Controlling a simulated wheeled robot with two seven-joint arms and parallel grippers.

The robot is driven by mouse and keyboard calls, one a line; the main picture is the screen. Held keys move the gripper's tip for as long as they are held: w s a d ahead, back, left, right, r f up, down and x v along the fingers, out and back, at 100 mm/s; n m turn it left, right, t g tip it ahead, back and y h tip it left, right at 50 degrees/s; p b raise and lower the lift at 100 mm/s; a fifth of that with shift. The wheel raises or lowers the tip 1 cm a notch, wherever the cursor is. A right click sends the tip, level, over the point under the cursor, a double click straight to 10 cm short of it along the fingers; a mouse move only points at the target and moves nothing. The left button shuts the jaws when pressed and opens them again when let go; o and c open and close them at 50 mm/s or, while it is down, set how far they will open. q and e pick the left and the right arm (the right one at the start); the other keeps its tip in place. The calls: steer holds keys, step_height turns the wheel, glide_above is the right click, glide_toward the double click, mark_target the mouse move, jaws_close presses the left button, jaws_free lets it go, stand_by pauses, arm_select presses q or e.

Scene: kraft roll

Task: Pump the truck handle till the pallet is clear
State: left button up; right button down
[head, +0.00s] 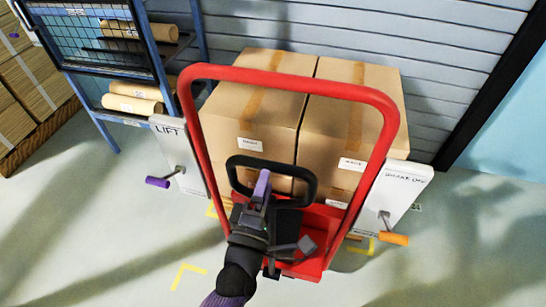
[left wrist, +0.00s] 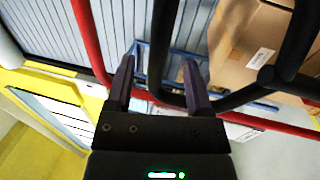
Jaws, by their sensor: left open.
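The black loop handle (head: 272,161) stands upright at the middle of the red pallet truck (head: 318,238). My left gripper (head: 262,186) is at the left part of the loop, with its purple fingers over it. In the left wrist view the left gripper (left wrist: 160,82) is open, and a black handle bar (left wrist: 163,45) runs between its fingers. I cannot tell if a finger touches it. Large cardboard boxes (head: 252,118) are stacked on the truck behind the tall red frame (head: 290,80). The pallet under them is mostly hidden, so its height off the floor cannot be told. My right gripper is out of view.
A white LIFT panel (head: 176,150) with a purple-gripped crank (head: 160,182) stands left of the truck. A white panel (head: 398,190) with an orange-gripped crank (head: 394,239) stands right. A blue rack (head: 92,85) with paper rolls is back left. Floor at the front is clear.

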arm_select(q)
steer(key=x, duration=0.6)
steer(key=shift+w+b, duration=0.2)
steer(key=shift+b, duration=0.25)
steer(key=shift+c, duration=0.2)
jaws_close()
stand_by(0.7)
